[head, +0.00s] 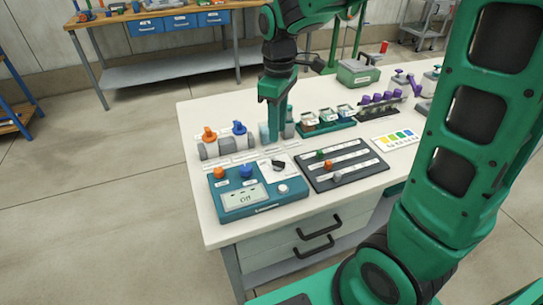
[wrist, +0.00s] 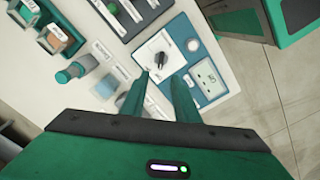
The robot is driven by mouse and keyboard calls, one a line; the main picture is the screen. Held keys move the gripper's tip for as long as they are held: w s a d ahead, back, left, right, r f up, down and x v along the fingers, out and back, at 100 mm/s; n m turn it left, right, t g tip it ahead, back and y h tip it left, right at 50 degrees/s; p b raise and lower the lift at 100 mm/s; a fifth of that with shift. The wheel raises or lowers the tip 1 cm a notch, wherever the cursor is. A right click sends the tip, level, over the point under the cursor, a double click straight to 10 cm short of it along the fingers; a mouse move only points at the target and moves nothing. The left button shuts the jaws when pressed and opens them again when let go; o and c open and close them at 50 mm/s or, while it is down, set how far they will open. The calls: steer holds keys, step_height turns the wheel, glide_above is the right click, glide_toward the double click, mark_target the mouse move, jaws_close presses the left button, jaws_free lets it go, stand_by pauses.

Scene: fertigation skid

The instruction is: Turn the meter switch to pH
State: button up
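The teal meter (head: 250,206) sits at the front left of the white bench. Its display (head: 240,197) reads Off. Its meter switch (head: 278,163) is a black knob on a white square dial plate. The switch also shows in the wrist view (wrist: 162,58), just beyond my fingertips; the dial lettering is too small to read. My gripper (head: 272,137) points down behind the meter, above the bench. In the wrist view my gripper (wrist: 158,82) has its two fingers apart with nothing between them. It does not appear to touch the switch.
An orange knob (head: 219,173), a blue knob (head: 246,170) and a white knob (head: 283,188) stand on the meter near the switch. A dark slider panel (head: 345,172) lies to its right.

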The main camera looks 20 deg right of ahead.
mark_target(275, 160)
steer(key=f, duration=1)
steer(key=shift+w+a+f, duration=0.1)
steer(key=shift+a+f, duration=0.1)
steer(key=shift+f, duration=0.2)
